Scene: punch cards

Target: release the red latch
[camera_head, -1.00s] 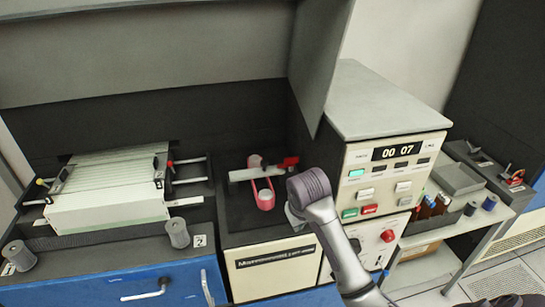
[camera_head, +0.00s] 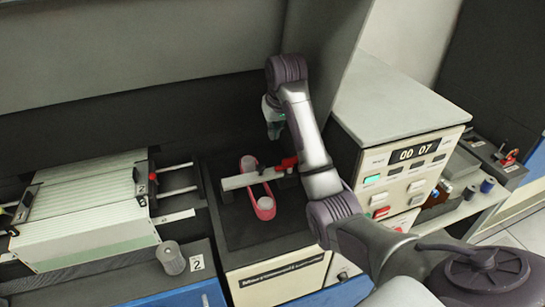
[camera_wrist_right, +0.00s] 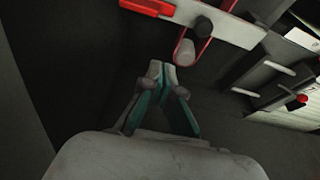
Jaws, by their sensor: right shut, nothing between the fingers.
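The red latch (camera_head: 286,164) sits at the right end of a white bar (camera_head: 240,180) above the dark recessed bay. In the right wrist view the red latch (camera_wrist_right: 147,7) is at the top edge, partly cut off, on the white bar (camera_wrist_right: 228,27). My right gripper (camera_head: 274,134) hangs behind and above the latch, pointing down, apart from it. In the wrist view my right gripper (camera_wrist_right: 161,72) has its fingertips together, empty, below the latch. My left gripper is not in view.
A pink belt (camera_head: 265,207) loops around two rollers under the white bar. A card rack (camera_head: 85,215) stands at left. The control box (camera_head: 400,105) with a display stands right of my right arm. A dark wall rises behind the bay.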

